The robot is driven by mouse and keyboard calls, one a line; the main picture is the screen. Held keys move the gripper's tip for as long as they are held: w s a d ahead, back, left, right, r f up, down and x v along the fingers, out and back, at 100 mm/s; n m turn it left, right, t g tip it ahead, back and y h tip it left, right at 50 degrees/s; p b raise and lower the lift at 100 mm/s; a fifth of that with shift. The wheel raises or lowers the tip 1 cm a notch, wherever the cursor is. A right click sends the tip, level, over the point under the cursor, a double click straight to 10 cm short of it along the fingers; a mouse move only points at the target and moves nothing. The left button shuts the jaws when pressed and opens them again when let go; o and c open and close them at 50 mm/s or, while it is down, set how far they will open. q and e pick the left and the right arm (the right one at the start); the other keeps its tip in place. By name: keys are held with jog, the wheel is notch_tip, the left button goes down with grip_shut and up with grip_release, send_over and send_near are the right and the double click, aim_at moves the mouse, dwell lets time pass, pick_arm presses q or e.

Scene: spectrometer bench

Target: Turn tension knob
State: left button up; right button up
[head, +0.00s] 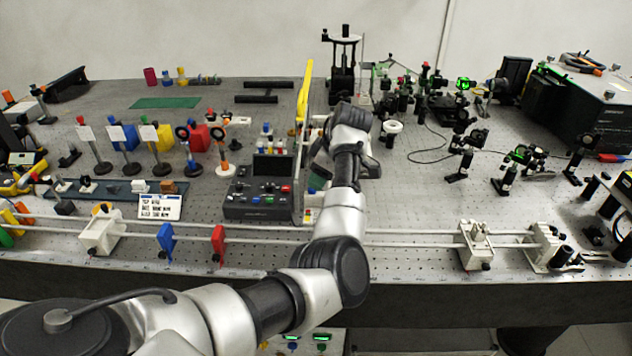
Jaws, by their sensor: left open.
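My left arm reaches in from the lower left and over the front rail, with my left gripper (348,122) over the middle of the bench. The gripper is open and I see nothing held in it; its fingertips are largely hidden by my own wrist. I cannot tell which part is the tension knob. A dark control box (258,208) with a screen and coloured buttons stands just left of my forearm. A black upright device (342,62) stands behind the gripper. My right gripper is not in view.
A long rail (410,238) runs along the front edge, carrying white blocks (478,244) and blue and red holders (218,244). A yellow-edged upright panel (303,95) stands close left of my gripper. Optics mounts (460,150) stand to the right. Bare perforated bench (405,190) lies right of my forearm.

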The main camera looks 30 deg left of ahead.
aim_at(312, 190)
pick_arm(q)
jog(key=x, duration=0.2)
jog(key=shift+a+f, duration=0.2)
jog(key=shift+f, duration=0.05)
jog(key=shift+s+a+f, duration=0.15)
jog(key=shift+s+f, duration=0.05)
jog(key=shift+f, duration=0.2)
jog(key=shift+w+f, duration=0.1)
grip_shut()
